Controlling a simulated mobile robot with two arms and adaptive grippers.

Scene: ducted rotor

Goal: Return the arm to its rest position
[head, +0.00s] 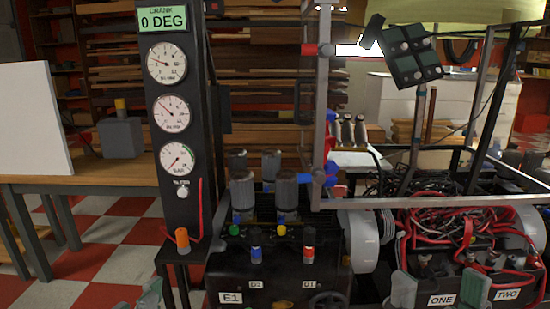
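My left gripper (138,299) is at the bottom edge, left of the black engine block (275,262) marked E1. Only its grey-green fingertips show, and they stand apart with nothing visible between them. My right gripper (438,291) is at the bottom right, in front of the units with red wiring labelled ONE and TWO. Its two fingers are wide apart, with nothing seen held between them. The rest of both arms is out of view. Whether either gripper touches anything cannot be told.
A black gauge column (183,215) with a green display reading 0 DEG stands left of the engine. A metal frame (319,120) rises behind the engine. A wooden bench (85,167) with a grey box (121,138) is at left. The checkered floor (100,250) there looks clear.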

